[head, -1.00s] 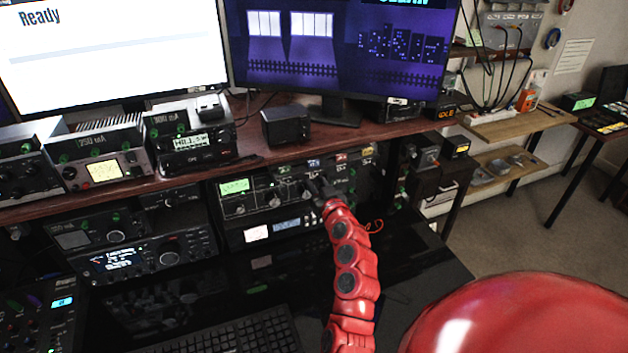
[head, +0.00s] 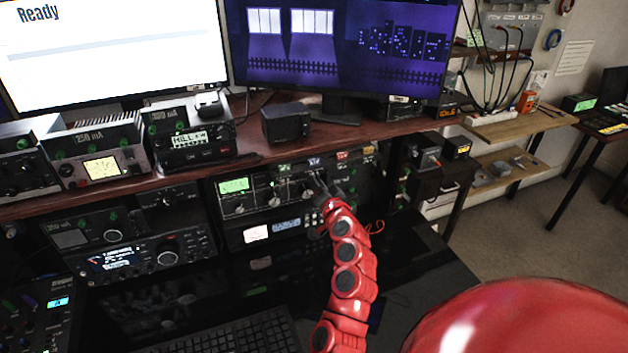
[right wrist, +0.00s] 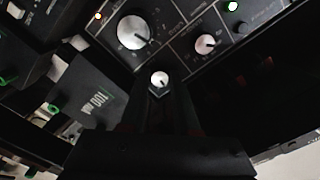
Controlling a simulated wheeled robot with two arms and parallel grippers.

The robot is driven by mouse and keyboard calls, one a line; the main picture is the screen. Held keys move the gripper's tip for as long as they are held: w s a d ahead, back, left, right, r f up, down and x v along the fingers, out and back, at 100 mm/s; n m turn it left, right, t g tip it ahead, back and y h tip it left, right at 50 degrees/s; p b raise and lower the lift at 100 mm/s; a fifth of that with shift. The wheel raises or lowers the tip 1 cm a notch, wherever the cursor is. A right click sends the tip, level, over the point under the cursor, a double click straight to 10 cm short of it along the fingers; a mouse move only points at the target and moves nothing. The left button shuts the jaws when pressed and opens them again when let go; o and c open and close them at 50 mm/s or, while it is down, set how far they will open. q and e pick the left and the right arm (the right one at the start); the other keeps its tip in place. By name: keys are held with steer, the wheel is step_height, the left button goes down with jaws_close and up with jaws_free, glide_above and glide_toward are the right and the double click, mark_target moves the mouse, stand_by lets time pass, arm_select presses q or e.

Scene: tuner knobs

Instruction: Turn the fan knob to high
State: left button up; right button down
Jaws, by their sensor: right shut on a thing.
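The tuner panel (head: 236,201) is a dark unit with a green-lit meter and several knobs, under the desk shelf. My right gripper (head: 322,190) reaches its right part in the head view. In the right wrist view my right gripper (right wrist: 160,92) is shut on a small pale-topped knob (right wrist: 159,78) that shows at its tips. A larger silver knob (right wrist: 133,31) and a mid-sized knob (right wrist: 205,43) sit on the panel beyond it. No label reading fan can be made out, and the gripper partly hides the held knob. My left gripper is out of view.
A shelf with radios (head: 100,150) and a small black box (head: 287,122) runs above the panel. Another radio (head: 145,258) stands to the left. A keyboard (head: 235,335) lies on the glossy black desk (head: 400,265) in front, which has clear room.

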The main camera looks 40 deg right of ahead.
steer(key=m, duration=0.6)
steer(key=shift+m, duration=0.3)
stand_by(0.5)
steer(key=c, duration=0.9)
jaws_free()
steer(key=shift+s, duration=0.1)
steer(key=p+v, duration=0.2)
steer(key=v, duration=1.5)
steer(key=shift+s+a+p, duration=0.1)
steer(key=shift+a+p, duration=0.05)
steer(key=shift+p, duration=0.15)
